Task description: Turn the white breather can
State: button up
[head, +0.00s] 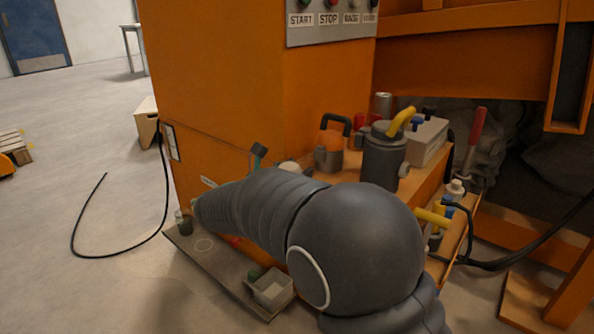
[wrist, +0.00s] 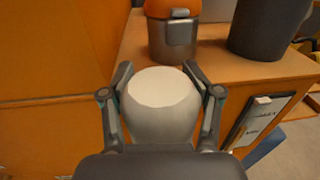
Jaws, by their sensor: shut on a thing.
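The white breather can (wrist: 162,103) is round with a flat pale top. In the wrist view it sits between the two fingers of my gripper (wrist: 162,92), which are shut on it from the left and right. Its lower part is hidden by my gripper. In the head view only a bit of a pale rounded top (head: 289,167) shows behind my grey arm, and my gripper is hidden there.
An orange-topped metal container (wrist: 172,38) stands just behind the can, with a dark grey can (wrist: 268,28) to its right. An orange wall (wrist: 50,60) rises at left. A low tray (head: 225,262) holds a small box (head: 270,289).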

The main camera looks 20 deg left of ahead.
jog(key=shift+w+a+n+t+y, duration=0.15)
jog(key=shift+n+t+y, duration=0.2)
jog(key=shift+n+y, duration=0.6)
jog(key=shift+s+a+n+t+y, duration=0.15)
jog(key=shift+n+t+y, duration=0.35)
jog(key=shift+y, duration=0.8)
jog(key=shift+w+a+n+t+y, duration=0.1)
jog(key=shift+a+n+t+y, duration=0.15)
jog(key=shift+n+y, duration=0.75)
dwell(0.4)
jog(key=shift+a+n+g+y, duration=0.15)
jog(key=shift+n+y, duration=0.75)
jog(key=shift+y, duration=0.7)
jog(key=shift+a+n+g+y, duration=0.15)
jog(key=shift+n+y, duration=0.7)
jog(key=shift+y, duration=0.7)
dwell(1.2)
